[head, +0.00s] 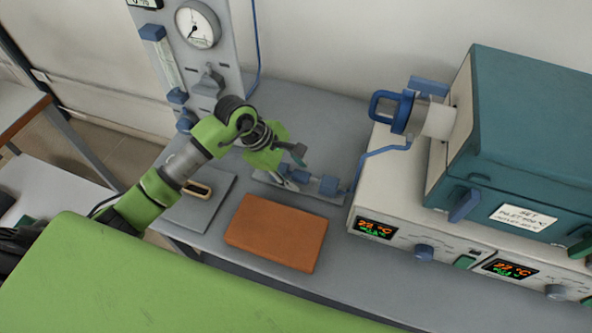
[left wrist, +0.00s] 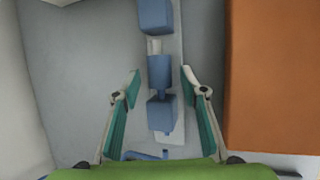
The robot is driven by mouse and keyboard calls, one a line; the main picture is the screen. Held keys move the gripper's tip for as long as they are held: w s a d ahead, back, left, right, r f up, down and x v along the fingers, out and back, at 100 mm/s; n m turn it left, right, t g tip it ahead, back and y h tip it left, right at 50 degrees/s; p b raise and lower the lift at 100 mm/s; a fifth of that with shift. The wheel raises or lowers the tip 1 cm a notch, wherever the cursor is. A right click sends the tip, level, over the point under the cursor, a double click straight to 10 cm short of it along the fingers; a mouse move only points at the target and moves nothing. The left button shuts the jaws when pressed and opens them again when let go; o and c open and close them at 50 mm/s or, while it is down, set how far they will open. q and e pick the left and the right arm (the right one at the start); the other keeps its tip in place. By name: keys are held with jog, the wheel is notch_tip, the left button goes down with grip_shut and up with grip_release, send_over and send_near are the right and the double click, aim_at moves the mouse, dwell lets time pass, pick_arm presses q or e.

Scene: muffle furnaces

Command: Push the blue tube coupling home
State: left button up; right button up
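The blue tube coupling appears to be the middle blue cylinder (left wrist: 159,70) in the left wrist view, on a pale narrow rail (left wrist: 178,45). A short whitish tube section (left wrist: 154,46) shows between it and the blue block (left wrist: 155,15) at the top. A second blue block (left wrist: 162,112) sits below it. My left gripper (left wrist: 161,76) is open, with one finger on each side of the cylinder and visible gaps to both. In the head view my left gripper (head: 292,168) is above the rail's left end and partly hides the assembly. My right gripper is not in view.
An orange-brown slab (head: 276,233) lies close beside the rail. The furnace unit (head: 400,190) stands to the right, with a blue tube (head: 372,158) running down from its inlet. The gauge panel (head: 208,55) is behind my left arm. A grey plate (head: 205,212) lies left of the slab.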

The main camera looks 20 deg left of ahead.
aim_at(309, 177)
pick_arm(q)
jog(key=shift+w+d+f, duration=0.1)
jog(key=shift+d+f, duration=0.05)
jog(key=shift+f, duration=0.15)
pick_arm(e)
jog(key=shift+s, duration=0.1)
pick_arm(q)
grip_shut()
jog(key=shift+d+b, duration=0.5)
jog(key=shift+d, duration=1.2)
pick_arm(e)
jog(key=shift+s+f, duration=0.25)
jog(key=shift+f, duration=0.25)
pick_arm(q)
grip_release()
jog(key=shift+d, duration=0.1)
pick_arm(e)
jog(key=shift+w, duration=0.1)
